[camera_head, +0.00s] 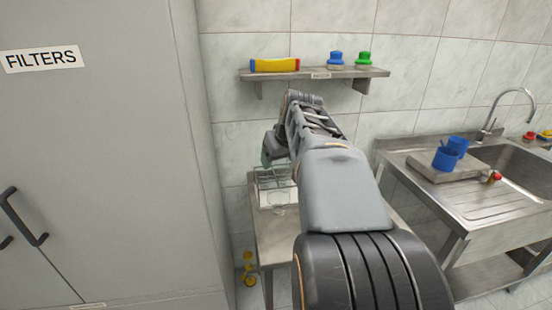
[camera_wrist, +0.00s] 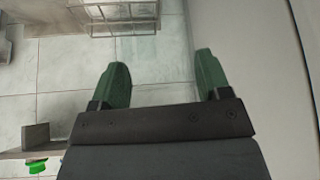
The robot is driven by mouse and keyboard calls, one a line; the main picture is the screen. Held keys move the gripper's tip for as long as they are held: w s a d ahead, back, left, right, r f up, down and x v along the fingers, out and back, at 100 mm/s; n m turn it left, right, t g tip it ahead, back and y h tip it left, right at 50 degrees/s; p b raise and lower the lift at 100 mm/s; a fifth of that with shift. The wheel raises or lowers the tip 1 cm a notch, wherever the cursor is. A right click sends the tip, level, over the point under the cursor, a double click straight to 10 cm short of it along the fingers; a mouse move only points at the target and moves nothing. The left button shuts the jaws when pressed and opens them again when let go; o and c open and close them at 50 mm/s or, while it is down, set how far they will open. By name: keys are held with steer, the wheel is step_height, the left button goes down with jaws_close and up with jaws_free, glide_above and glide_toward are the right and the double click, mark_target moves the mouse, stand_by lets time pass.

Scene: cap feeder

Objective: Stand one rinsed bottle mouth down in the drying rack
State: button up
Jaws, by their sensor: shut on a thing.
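My gripper (camera_head: 268,157) is above the left part of the drying rack (camera_head: 262,174) in the head view, partly hidden by my arm. In the wrist view its two green fingers (camera_wrist: 161,78) stand apart, shut on a clear bottle (camera_wrist: 157,66) that shows only as a very faint outline between them. Which way its mouth points cannot be told. The wire rack also shows at the top of the wrist view (camera_wrist: 112,17), beyond the fingertips. In the head view a faint clear shape is by the rack's front; what it is cannot be told.
The rack stands on a steel table (camera_head: 262,240) beside a grey cabinet (camera_head: 100,150). A wall shelf (camera_head: 318,74) carries a yellow item and blue and green caps. A sink (camera_head: 515,165) with blue cups (camera_head: 446,157) is at the right. Yellow items (camera_head: 248,270) lie on the floor.

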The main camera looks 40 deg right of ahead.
steer(key=w+d+p, duration=0.5)
steer(key=w+p, duration=0.3)
steer(key=w, duration=0.3)
steer(key=w+d+p, duration=0.5)
steer(key=w+p, duration=0.3)
steer(key=w, duration=0.2)
step_height(320, 180, down, 14)
steer(key=b, duration=1)
steer(key=shift+r, duration=0.15)
steer(key=shift+f, duration=0.25)
steer(key=shift+f+b, duration=0.3)
steer(key=shift+b, duration=0.15)
steer(key=o, duration=1.2)
